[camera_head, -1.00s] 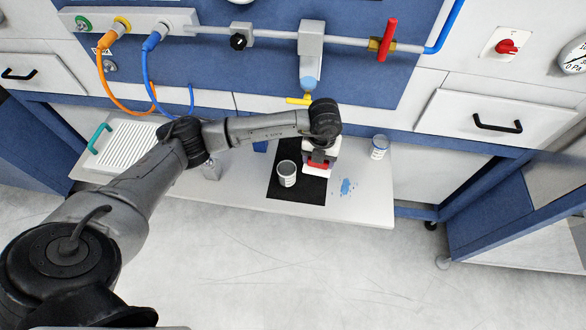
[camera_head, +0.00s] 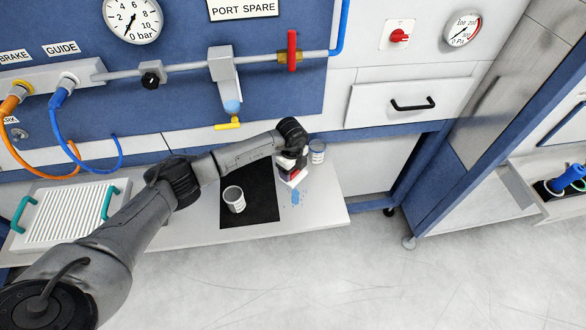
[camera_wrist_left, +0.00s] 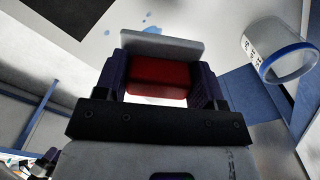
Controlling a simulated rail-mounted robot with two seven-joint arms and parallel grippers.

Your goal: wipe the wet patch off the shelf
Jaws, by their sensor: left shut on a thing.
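The wet patch (camera_head: 296,197) is a small blue splash on the pale shelf (camera_head: 328,212), right of the black mat. It also shows in the wrist view (camera_wrist_left: 152,29), just beyond the pad's edge. My left gripper (camera_head: 291,167) is shut on a wiper (camera_head: 295,178) with a red grip and a whitish pad. In the wrist view the red grip (camera_wrist_left: 158,78) sits between the fingers. The wiper is tilted, beside the patch on its far side. I cannot tell whether its pad touches the shelf. My right gripper is not in view.
A white can with a blue band (camera_head: 317,152) stands close to the gripper's right. Another can (camera_head: 234,198) stands on the black mat (camera_head: 262,205). A ribbed tray with teal handles (camera_head: 65,214) lies at left. A yellow-handled tap (camera_head: 228,125) hangs above.

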